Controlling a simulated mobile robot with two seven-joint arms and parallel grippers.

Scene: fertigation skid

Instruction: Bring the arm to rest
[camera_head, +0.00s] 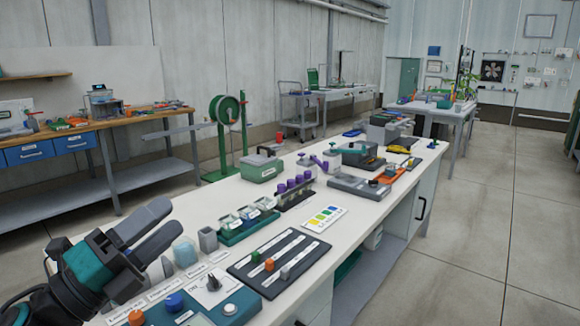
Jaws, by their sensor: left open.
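My left gripper (166,217) comes in from the lower left on its dark and teal wrist. Its two grey fingers point up and to the right, with a narrow gap between them. I see nothing held between them. It is in front of the near left edge of the long white bench (225,189), and in the picture it covers part of the bench's left end. I cannot tell its height above the bench top. My right gripper is not in view.
Close to the gripper are a clear cup (185,252), a small grey container (208,240) and a control panel with a dial (213,284). A dark slotted board (280,262) and a green rack (247,224) lie beyond. Open floor (460,230) is to the right.

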